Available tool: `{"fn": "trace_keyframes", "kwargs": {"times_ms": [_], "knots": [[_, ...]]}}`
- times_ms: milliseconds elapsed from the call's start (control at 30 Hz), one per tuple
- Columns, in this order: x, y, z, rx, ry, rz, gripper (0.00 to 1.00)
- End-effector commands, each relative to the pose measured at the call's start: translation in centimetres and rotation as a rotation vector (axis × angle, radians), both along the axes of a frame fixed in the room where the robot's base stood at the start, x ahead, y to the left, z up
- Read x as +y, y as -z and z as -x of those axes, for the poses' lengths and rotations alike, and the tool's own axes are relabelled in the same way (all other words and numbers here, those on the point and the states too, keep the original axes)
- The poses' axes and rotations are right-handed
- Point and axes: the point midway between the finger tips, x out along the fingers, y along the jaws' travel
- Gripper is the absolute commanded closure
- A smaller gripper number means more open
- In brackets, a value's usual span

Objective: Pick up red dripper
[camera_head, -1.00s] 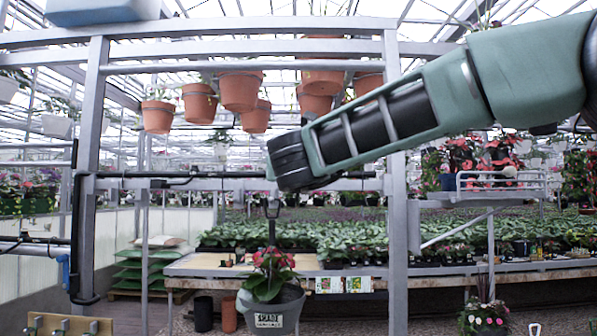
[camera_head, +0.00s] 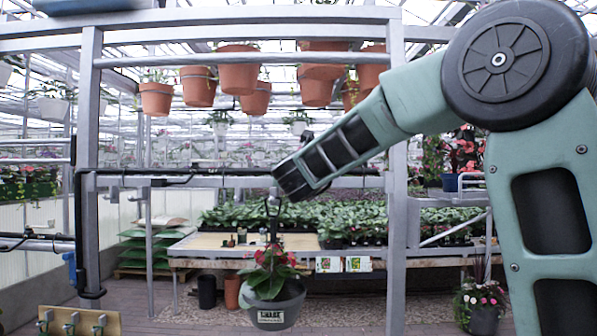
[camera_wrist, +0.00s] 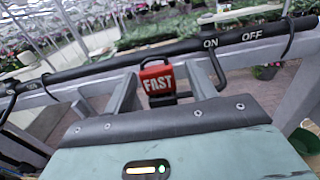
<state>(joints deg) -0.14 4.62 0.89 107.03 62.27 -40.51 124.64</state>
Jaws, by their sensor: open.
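The red dripper, a small red block with FAST in white letters (camera_wrist: 157,79), shows in the wrist view in front of a rail with a black hose. A black loop rises above it. My gripper (camera_wrist: 163,82) is open, with one grey finger to each side of the red block in the picture. I cannot tell whether the fingers reach around it or touch it. In the head view my gripper (camera_head: 293,182) is at the middle rail, and the dripper cannot be made out there.
The black hose (camera_wrist: 100,66) runs along the rail, marked ON and OFF on the right. In the head view a grey hanging pot with red flowers (camera_head: 273,303) is just below my gripper. Terracotta pots (camera_head: 238,72) hang above. A metal post (camera_head: 397,230) stands to the right.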

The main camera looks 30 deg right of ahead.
Motion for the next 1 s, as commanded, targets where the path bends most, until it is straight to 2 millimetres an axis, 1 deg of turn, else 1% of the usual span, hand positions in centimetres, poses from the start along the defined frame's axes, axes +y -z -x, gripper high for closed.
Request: {"fn": "trace_keyframes", "kwargs": {"times_ms": [133, 167, 200, 300, 567, 667, 767, 1000], "knots": [[0.0, 0.0, 0.0, 0.0, 0.0, 0.0, 0.44], [0.0, 0.0, 0.0, 0.0, 0.0, 0.0, 0.46], [0.0, 0.0, 0.0, 0.0, 0.0, 0.0, 0.58], [0.0, 0.0, 0.0, 0.0, 0.0, 0.0, 0.83], [0.1, 0.0, 0.0, 0.001, 0.0, 0.001, 0.83], [0.0, -0.3, 0.0, -0.002, 0.0, 0.001, 0.83], [0.0, -1.4, 0.0, -0.004, 0.001, 0.001, 0.83], [0.0, -6.2, 0.0, -0.006, 0.0, -0.001, 0.83]]}}
